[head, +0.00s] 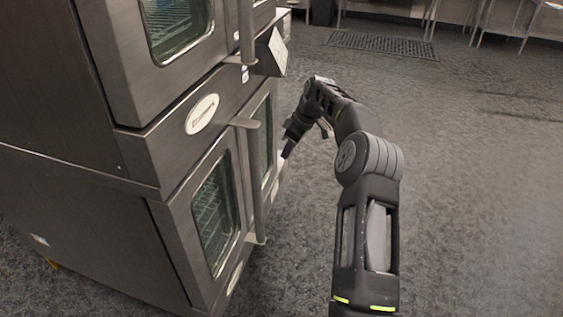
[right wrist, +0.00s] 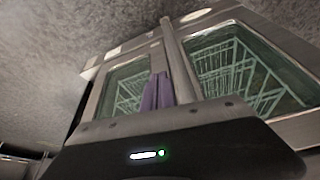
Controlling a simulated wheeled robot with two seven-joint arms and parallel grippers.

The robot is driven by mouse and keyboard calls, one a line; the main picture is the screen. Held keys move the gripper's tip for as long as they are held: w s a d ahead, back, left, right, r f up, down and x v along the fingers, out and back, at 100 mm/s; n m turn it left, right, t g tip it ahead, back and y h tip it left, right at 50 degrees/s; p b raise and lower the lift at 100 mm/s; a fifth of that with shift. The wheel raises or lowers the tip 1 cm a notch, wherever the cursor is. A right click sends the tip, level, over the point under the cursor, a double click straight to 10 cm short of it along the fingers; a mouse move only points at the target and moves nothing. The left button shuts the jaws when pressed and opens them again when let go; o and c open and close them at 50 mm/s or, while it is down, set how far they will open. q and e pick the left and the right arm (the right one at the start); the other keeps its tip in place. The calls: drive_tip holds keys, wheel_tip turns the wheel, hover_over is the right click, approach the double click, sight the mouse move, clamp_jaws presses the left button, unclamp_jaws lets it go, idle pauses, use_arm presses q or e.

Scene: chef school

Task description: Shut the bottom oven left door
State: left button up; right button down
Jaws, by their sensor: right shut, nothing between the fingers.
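The bottom oven left door (head: 213,218), with a framed glass window, is on the front of the lower oven. It looks flush with the oven front, with no clear gap at its edges. A long vertical bar handle (head: 257,192) runs along its right edge. In the right wrist view the purple fingers (right wrist: 157,92) are together before the glass doors and a bar handle (right wrist: 180,62). My left gripper is out of view.
The upper oven (head: 120,60) sits on top, with its handle and a control box (head: 272,52) jutting out. The carpeted floor (head: 470,190) to the right is clear.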

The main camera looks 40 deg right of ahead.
drive_tip(key=shift+d+v, duration=0.2)
drive_tip(key=shift+v, duration=0.7)
drive_tip(key=shift+d+v, duration=0.15)
drive_tip(key=shift+v, duration=0.75)
drive_tip(key=shift+f, duration=0.1)
drive_tip(key=m+y+p, duration=0.1)
approach(256, 179)
drive_tip(key=a+f, duration=0.4)
drive_tip(key=f, duration=0.1)
drive_tip(key=shift+s+a+f, duration=0.1)
drive_tip(key=shift+s+a, duration=0.1)
drive_tip(key=shift+a, duration=0.1)
drive_tip(key=s+a+f+m+g+p, duration=0.1)
drive_tip(key=s+a+f, duration=0.35)
drive_tip(key=a, duration=0.45)
drive_tip(key=s+a+f+m+y+p, duration=0.1)
drive_tip(key=s+a+f, duration=0.2)
drive_tip(key=a+f, duration=0.35)
drive_tip(key=s+a+f+m+g+p, duration=0.1)
drive_tip(key=s+a+f, duration=0.3)
drive_tip(key=a, duration=0.6)
drive_tip(key=s+a+m, duration=0.1)
drive_tip(key=s+a, duration=0.4)
drive_tip(key=s, duration=0.6)
drive_tip(key=s+a+f+m+g+p, duration=0.1)
drive_tip(key=s+a, duration=0.4)
drive_tip(key=s, duration=0.7)
drive_tip(key=shift+a+y, duration=0.3)
drive_tip(key=shift+a, duration=0.1)
